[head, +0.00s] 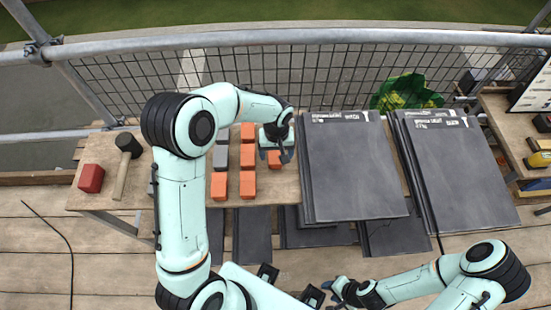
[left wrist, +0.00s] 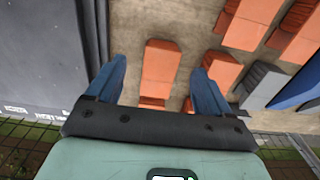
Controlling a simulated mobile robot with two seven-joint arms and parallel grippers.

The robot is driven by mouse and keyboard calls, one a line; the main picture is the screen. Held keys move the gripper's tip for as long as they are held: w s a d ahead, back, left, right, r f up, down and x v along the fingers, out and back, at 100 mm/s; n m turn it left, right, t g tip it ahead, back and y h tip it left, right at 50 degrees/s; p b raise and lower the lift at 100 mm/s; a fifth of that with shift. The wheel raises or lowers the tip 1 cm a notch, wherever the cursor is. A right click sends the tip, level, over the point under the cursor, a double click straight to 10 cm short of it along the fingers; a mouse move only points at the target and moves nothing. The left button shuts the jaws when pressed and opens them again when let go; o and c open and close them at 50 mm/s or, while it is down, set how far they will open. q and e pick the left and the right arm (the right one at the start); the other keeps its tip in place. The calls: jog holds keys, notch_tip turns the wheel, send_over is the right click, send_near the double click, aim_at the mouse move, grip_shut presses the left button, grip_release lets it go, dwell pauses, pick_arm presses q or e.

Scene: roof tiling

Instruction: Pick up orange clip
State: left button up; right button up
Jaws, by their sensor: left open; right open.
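An orange clip (left wrist: 161,68) lies on the wooden table between the open fingers of my left gripper (left wrist: 158,72) in the left wrist view. A gap shows on both sides of it. In the head view, my left gripper (head: 276,153) points down over this orange clip (head: 274,161), which is partly hidden. More orange clips lie to the left, including one by the front edge (head: 248,185) and one beside it (head: 219,187). Grey clips (head: 220,157) lie among them. My right gripper (head: 335,291) is open and empty at the bottom, away from the clips.
A stack of dark slates (head: 350,165) stands right of the clips, close to my left gripper. Another slate stack (head: 455,170) is further right. A hammer (head: 127,160) and a red block (head: 91,178) lie on the left. A mesh railing (head: 330,75) runs behind the table.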

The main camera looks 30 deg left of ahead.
aim_at(275, 159)
pick_arm(q)
jog(key=f, duration=0.6)
jog(key=shift+w+a, duration=0.25)
jog(key=shift+a, duration=0.05)
jog(key=shift+r, duration=0.1)
jog(key=c, duration=1.3)
